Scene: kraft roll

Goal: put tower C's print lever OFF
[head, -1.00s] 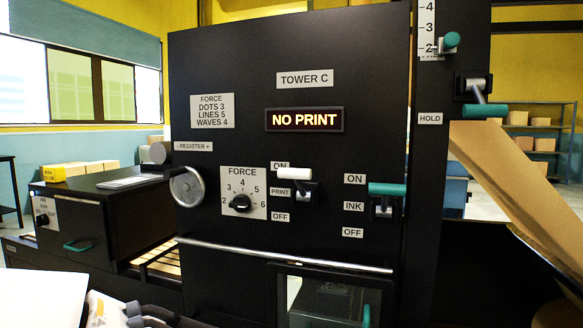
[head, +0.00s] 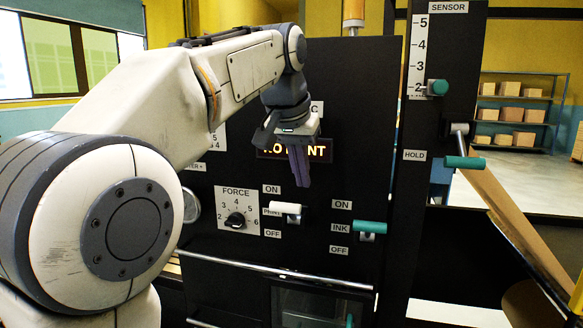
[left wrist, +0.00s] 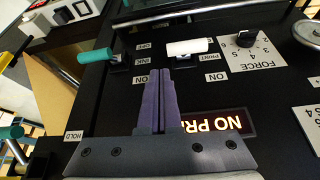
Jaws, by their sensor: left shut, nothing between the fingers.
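Tower C is a black panel (head: 345,90) whose name plate is mostly hidden by my left arm. Its print lever (head: 286,208) has a white handle and sits between the ON and OFF plates, level with the PRINT plate in the head view; its slot shows below the handle. The lever also shows in the left wrist view (left wrist: 190,47). The lit NO PRINT display (head: 318,151) is partly hidden by my gripper. My left gripper (head: 303,184) is shut and empty, its purple fingers pointing down above the lever, apart from it. My right gripper is out of view.
The green ink lever (head: 371,227) is right of the print lever. The FORCE knob (head: 235,219) is left of it. A metal bar (head: 270,271) crosses the panel below. A green hold lever (head: 465,162) and a brown paper web (head: 505,215) are at the right.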

